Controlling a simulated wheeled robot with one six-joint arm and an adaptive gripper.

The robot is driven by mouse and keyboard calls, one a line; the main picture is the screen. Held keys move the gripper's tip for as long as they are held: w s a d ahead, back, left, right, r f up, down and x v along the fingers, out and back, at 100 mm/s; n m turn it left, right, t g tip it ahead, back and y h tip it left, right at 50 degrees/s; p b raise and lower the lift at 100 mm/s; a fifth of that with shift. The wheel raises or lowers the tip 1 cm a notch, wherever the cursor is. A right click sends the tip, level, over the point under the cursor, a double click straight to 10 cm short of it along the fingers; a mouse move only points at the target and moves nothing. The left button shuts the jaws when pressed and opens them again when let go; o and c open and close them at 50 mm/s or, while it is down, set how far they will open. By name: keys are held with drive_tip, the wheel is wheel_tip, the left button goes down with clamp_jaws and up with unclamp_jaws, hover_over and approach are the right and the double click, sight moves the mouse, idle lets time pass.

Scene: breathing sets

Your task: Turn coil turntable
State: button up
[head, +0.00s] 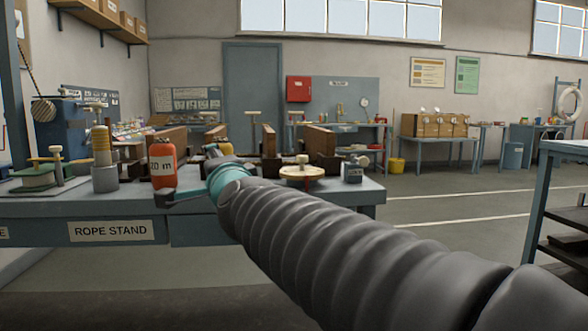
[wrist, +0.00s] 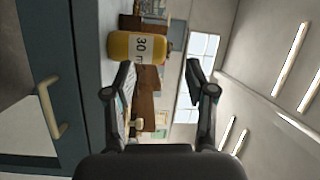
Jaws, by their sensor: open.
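A round, pale wooden disc (head: 302,171) with a knob on top and red below its rim stands near the right end of the rope stand bench. It looks like the coil turntable. My arm reaches from the lower right towards the bench, and my gripper (wrist: 160,68) is open, left of the disc in the head view. The fingers are spread and empty in the wrist view. A yellow bottle marked 30 (wrist: 138,47) shows beyond the fingertips, near the left finger. I cannot clearly make out the disc in the wrist view.
An orange bottle marked 20 m (head: 162,166) stands close to my wrist on the bench (head: 185,231). A small grey lock box (head: 353,173) is right of the disc. Brown upright boards stand behind.

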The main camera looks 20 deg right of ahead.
drive_tip(key=w+d+r+m+t+h+b, duration=0.2)
drive_tip(key=w+d+r+m+h, duration=0.3)
drive_tip(key=m, duration=0.4)
drive_tip(key=m+g+h+b, duration=0.4)
drive_tip(key=m+g+h, duration=0.75)
drive_tip(key=m, duration=1.25)
approach(299, 156)
drive_tip(key=x, duration=1.1)
drive_tip(key=shift+w+d+p, duration=0.1)
drive_tip(key=shift+d+p, duration=0.15)
drive_tip(key=shift+p, duration=0.05)
clamp_jaws()
